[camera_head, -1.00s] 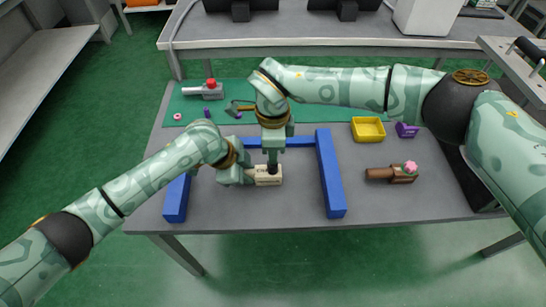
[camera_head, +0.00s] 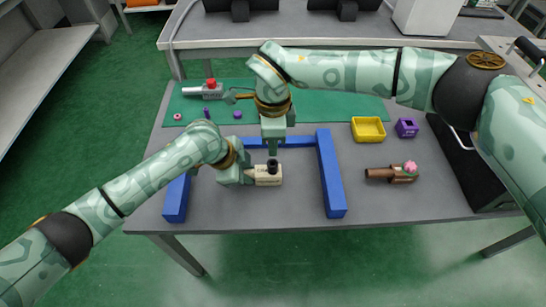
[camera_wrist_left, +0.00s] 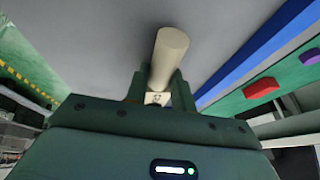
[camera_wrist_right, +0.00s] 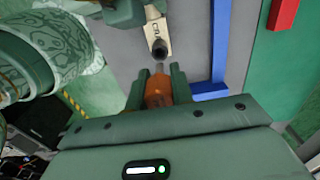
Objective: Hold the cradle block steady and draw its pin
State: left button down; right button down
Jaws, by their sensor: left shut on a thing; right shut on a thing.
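The cradle block (camera_head: 268,179) is cream with a black socket (camera_head: 272,164) on top, and sits on the grey table inside the blue frame. My left gripper (camera_head: 247,175) is shut on its cream round handle (camera_wrist_left: 168,58), at the block's left. My right gripper (camera_head: 272,150) is above the block, shut on an orange-brown pin (camera_wrist_right: 158,92). In the right wrist view the pin's grey tip points at the socket (camera_wrist_right: 159,49) and appears apart from it. The fingers hide most of the pin in the head view.
The blue frame (camera_head: 331,175) borders the block at left, back and right. A brown handled piece with a pink top (camera_head: 400,173), a yellow tray (camera_head: 368,129) and a purple box (camera_head: 407,127) lie at right. A green mat (camera_head: 340,108) with small parts is behind. The front table is clear.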

jog(key=shift+r, duration=0.15)
pick_arm(q)
jog(key=c, duration=1.1)
grip_release()
jog(key=v, duration=1.2)
pick_arm(e)
jog(key=shift+a, duration=0.15)
